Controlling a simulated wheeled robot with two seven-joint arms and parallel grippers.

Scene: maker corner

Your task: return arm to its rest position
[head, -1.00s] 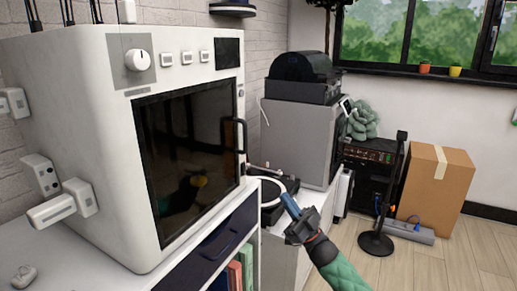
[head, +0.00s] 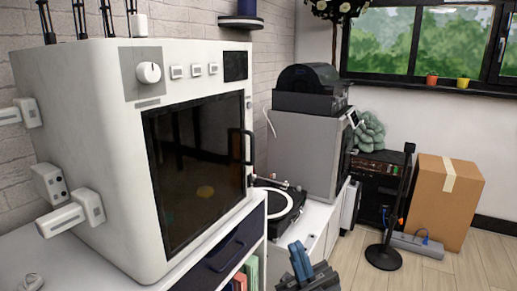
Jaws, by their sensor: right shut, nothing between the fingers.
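My right gripper (head: 299,262) shows at the bottom of the head view, right of the middle. It is dark with blue fingers, shut and empty. It is in front of the low white cabinet, apart from the things on it as far as I can tell. The rest of my right arm is cut off by the lower picture edge. My left gripper is not in view.
A large white oven-like machine (head: 95,130) stands on a white shelf unit at the left. A turntable (head: 283,207) and a grey machine (head: 305,150) stand behind. A black stand (head: 383,257) and a cardboard box (head: 440,205) are on the floor at right.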

